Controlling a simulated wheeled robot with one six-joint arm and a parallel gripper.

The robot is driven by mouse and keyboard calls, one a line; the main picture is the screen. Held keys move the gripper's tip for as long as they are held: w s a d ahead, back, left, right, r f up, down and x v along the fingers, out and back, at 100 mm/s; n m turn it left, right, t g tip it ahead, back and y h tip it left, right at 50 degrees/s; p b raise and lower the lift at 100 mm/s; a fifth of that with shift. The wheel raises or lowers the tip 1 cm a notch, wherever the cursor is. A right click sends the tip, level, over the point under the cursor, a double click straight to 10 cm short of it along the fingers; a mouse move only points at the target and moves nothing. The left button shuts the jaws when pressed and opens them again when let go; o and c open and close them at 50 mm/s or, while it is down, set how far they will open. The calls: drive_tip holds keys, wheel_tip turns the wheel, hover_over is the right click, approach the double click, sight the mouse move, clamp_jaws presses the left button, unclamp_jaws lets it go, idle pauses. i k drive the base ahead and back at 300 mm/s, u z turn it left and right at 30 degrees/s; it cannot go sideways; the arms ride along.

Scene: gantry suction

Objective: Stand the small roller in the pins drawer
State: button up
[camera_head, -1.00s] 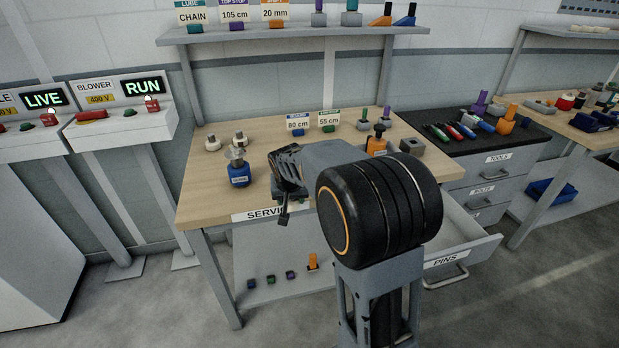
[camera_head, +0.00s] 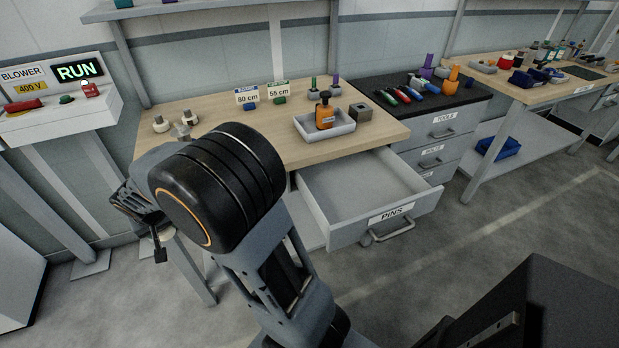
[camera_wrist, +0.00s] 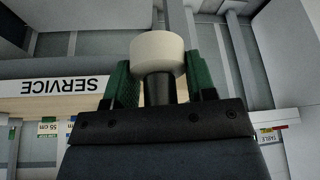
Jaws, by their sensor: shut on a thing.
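My gripper (camera_wrist: 162,84) is shut on a small roller (camera_wrist: 157,52), with a pale, rounded head and a dark stem, between green finger pads in the wrist view. In the head view my own arm hides most of the gripper and the held roller. The pins drawer (camera_head: 391,214) is pulled out under the right part of the service bench. Its visible floor is bare. The gripper is left of the drawer and apart from it.
The wooden service bench (camera_head: 290,152) carries a grey tray (camera_head: 342,130) with an orange bottle (camera_head: 324,112), a grey block (camera_head: 360,113) and small pale-topped parts (camera_head: 160,123). A tools cabinet (camera_head: 445,133) stands to the right. Floor before the drawer is clear.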

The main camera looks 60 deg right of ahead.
sight(357, 181)
drive_tip(key=u, duration=0.65)
drive_tip(key=k, duration=0.85)
drive_tip(key=z, duration=1.45)
drive_tip(key=i, duration=0.5)
